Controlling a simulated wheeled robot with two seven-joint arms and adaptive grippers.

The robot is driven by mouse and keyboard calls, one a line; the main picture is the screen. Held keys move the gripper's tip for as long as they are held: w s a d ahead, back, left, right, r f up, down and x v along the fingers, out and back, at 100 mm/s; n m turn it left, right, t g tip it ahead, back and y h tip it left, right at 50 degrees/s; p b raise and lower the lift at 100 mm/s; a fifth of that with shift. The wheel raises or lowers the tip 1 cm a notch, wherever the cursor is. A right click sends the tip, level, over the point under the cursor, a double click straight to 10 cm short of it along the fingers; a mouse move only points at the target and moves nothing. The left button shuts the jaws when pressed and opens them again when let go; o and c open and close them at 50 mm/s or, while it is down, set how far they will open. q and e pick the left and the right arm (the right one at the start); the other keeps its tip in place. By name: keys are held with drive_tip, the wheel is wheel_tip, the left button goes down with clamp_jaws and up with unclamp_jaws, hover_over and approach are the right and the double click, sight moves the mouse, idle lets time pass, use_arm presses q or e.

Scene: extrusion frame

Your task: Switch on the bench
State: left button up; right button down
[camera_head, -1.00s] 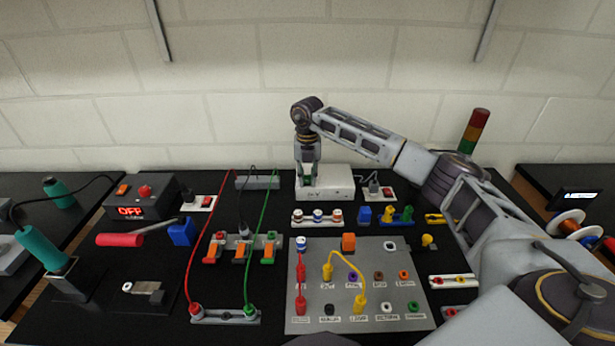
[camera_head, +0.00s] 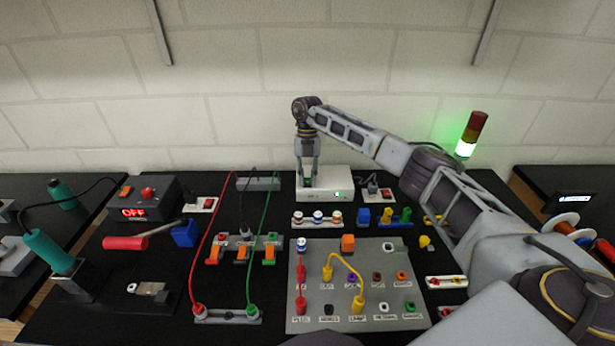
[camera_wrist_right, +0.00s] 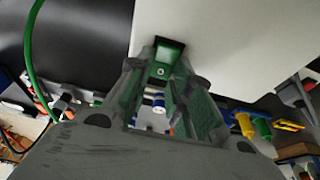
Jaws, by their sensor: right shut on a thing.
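A white box (camera_head: 330,180) stands at the back middle of the bench, with a small green light (camera_head: 337,194) on its front. A green switch (camera_wrist_right: 168,54) with a pale, bright face sits at the box's edge in the right wrist view. My right gripper (camera_head: 307,185) points down at the box's left part, its fingers shut on the green switch. The fingertips partly hide the switch in the head view. A stack light (camera_head: 470,135) at the back right glows green in its bottom section. My left gripper is out of view.
A grey panel (camera_head: 385,252) with coloured sockets and a yellow lead lies in front of the box. A dark supply box (camera_head: 142,199) with a red OFF display stands at the left. Red and green leads arch over the bench left of centre.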

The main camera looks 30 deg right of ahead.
idle(0.3)
drive_tip(key=c, duration=1.3)
unclamp_jaws()
drive_tip(key=shift+w+r, duration=0.1)
drive_tip(key=shift+r, duration=0.05)
drive_tip(key=shift+v, duration=5.9)
